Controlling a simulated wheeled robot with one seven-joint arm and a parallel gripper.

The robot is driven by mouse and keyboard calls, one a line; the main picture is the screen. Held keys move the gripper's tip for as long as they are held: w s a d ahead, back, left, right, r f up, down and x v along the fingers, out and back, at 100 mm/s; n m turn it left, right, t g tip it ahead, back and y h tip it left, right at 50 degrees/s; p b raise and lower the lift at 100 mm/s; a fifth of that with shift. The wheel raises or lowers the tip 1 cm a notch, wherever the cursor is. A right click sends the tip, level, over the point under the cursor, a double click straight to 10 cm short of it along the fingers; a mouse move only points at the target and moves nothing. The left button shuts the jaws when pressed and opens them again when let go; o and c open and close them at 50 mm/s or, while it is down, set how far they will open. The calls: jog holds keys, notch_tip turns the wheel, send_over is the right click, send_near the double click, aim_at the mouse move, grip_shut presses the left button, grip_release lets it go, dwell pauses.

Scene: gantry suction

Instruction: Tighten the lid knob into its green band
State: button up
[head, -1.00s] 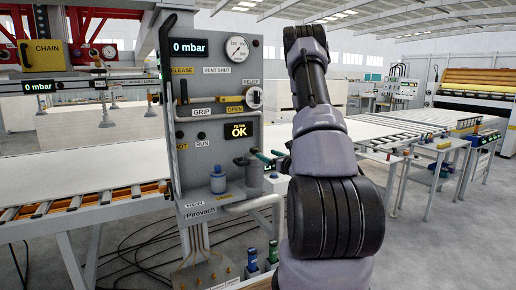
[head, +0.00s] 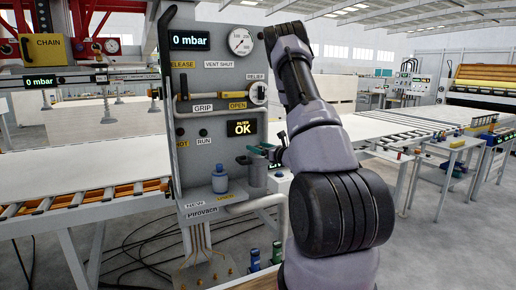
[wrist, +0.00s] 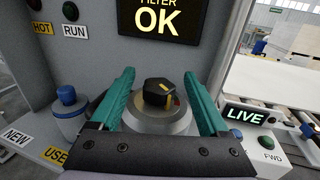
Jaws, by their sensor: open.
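The lid knob (wrist: 158,92) is black and faceted, with a yellow mark on its top and side. It stands on a round grey lid (wrist: 148,122) in the wrist view. The lid tops a grey canister (head: 257,178) on the panel in the head view. My gripper (wrist: 158,80) is open, with one teal finger on each side of the knob and a visible gap to it. In the head view my gripper (head: 262,154) is over the canister and partly hidden by my arm. I cannot make out the green band in either view.
A blue-capped filter (head: 220,180) stands left of the canister above NEW and USED labels. The grey panel (head: 210,100) rises behind, with a display (head: 241,128) reading FILTER OK. A control box (wrist: 248,125) marked LIVE is at right. A pipe (head: 250,203) runs below.

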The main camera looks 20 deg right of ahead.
jog(key=shift+w+a, duration=0.1)
jog(key=shift+w, duration=0.1)
grip_shut()
jog(key=shift+m+t+h, duration=0.3)
jog(key=shift+m+h, duration=0.8)
jog(key=shift+h, duration=0.6)
grip_release()
jog(key=s+d, duration=0.1)
jog(key=s, duration=0.9)
jog(key=shift+s, duration=0.4)
